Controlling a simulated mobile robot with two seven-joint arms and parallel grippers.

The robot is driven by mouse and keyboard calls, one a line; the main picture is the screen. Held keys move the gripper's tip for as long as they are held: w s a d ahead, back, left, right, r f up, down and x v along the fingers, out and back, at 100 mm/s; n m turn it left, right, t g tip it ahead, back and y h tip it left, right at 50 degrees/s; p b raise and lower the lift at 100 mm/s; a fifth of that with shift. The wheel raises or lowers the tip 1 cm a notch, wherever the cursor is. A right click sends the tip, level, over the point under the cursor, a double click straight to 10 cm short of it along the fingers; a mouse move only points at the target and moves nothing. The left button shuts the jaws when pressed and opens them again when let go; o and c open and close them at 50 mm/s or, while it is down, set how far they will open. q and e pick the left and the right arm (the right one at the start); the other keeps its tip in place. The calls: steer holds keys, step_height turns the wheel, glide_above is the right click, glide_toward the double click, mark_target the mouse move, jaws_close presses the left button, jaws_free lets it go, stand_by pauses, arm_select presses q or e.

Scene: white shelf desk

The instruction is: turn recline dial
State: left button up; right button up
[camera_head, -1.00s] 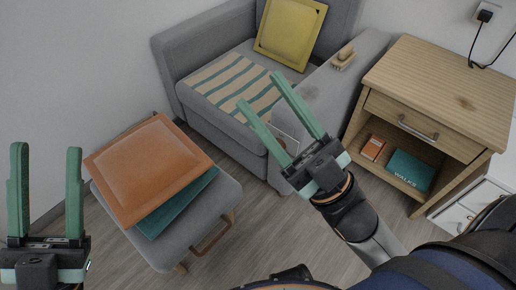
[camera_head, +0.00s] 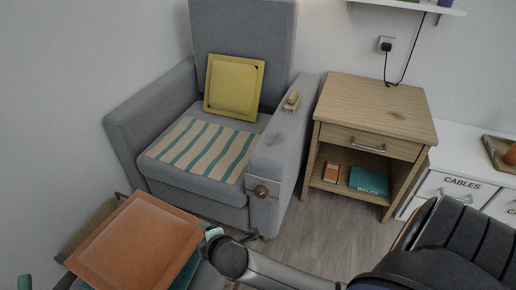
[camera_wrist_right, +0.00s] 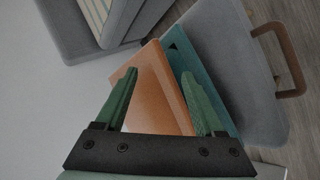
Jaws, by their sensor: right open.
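A round copper-brown dial (camera_head: 261,191) sits on a pale plate at the front end of the grey armchair's (camera_head: 290,130) right armrest. It faces forward and nothing covers it. My right gripper (camera_wrist_right: 159,76) is open and empty in the right wrist view, pointing over the footstool with the orange cushion. In the head view my right arm hides most of that gripper, at the footstool's right side, below and left of the dial and apart from it. Only a green tip of my left gripper (camera_head: 24,282) shows at the bottom left edge; its opening is hidden.
An orange cushion (camera_head: 138,240) and a teal item (camera_wrist_right: 205,70) lie on the grey footstool (camera_wrist_right: 245,75), which has a brown handle (camera_wrist_right: 284,60). A wooden nightstand (camera_head: 375,110) stands right of the armchair. Floor (camera_head: 310,225) is free between them. A wooden brush (camera_head: 291,100) lies on the armrest.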

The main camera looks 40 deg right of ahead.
steer(key=d+f+n+g+h, duration=0.4)
steer(key=d+n+h, duration=0.15)
steer(key=d, duration=0.25)
steer(key=w+d+r+n+g+h, duration=0.2)
steer(key=w+d+r+n+h, duration=0.4)
steer(key=d, duration=0.3)
arm_select(q)
step_height(320, 180, up, 4)
steer(key=s+m+h+b, duration=0.1)
steer(key=s+m+h, duration=0.2)
arm_select(e)
steer(key=b, duration=0.4)
glide_toward(259, 194)
steer(key=d+f, duration=0.1)
steer(key=shift+m+h, duration=0.35)
steer(key=b+x, duration=0.2)
steer(key=x, duration=0.4)
steer(key=shift+w+d+f, duration=0.2)
steer(key=shift+d, duration=0.15)
steer(key=shift+w+d+f+t+b, duration=0.1)
steer(key=shift+d+t+b, duration=0.2)
steer(key=shift+d+b, duration=0.05)
arm_select(q)
steer(key=shift+h, duration=0.9)
steer(key=f, duration=0.3)
steer(key=s+d+f, duration=0.1)
steer(key=shift+f, duration=0.35)
